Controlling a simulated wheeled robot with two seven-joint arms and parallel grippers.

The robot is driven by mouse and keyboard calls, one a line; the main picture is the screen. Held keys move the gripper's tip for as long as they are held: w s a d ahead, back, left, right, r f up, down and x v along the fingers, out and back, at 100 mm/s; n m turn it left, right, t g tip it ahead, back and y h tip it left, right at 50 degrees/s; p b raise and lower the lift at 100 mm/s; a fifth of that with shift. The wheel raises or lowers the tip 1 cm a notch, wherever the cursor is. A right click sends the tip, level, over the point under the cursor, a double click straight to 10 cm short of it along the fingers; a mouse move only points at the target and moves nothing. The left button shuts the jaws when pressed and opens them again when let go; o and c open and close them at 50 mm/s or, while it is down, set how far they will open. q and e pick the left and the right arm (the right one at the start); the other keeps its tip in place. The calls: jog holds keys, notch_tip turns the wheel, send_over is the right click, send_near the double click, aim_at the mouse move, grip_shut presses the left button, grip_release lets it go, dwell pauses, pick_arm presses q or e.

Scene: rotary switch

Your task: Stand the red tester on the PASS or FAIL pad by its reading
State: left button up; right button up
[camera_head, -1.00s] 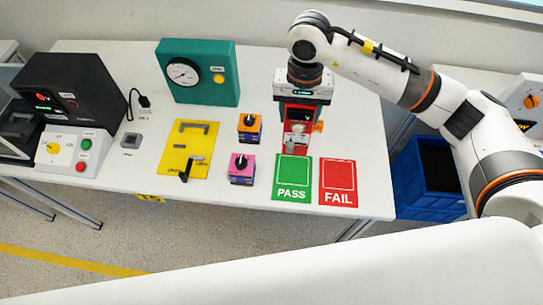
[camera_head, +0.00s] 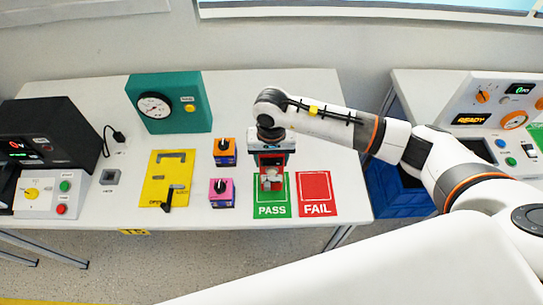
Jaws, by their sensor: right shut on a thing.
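My right gripper (camera_head: 271,172) points down and is shut on the red tester (camera_head: 265,161). The tester is upright, at the back part of the green PASS pad (camera_head: 272,211) and covering some of it. I cannot tell whether its base touches the pad. The gripper hides much of the tester, and its reading cannot be made out. The red FAIL pad (camera_head: 317,209) lies bare just to the right. My left gripper is not in view.
Left of the pads are a pink switch box (camera_head: 222,198), an orange switch box (camera_head: 225,158) and a yellow plate (camera_head: 157,181) with a black lever. A teal gauge box (camera_head: 182,118) stands behind. A blue bin (camera_head: 398,199) is beside the table's right edge.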

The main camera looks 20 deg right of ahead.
jog(key=shift+f, duration=0.15)
jog(key=o, duration=1.2)
jog(key=shift+c, duration=0.2)
jog(key=shift+o, duration=0.2)
jog(key=shift+r, duration=0.3)
notch_tip(320, 180, up, 11)
jog(key=b, duration=0.4)
jog(key=shift+f, duration=0.2)
jog(key=shift+r, duration=0.6)
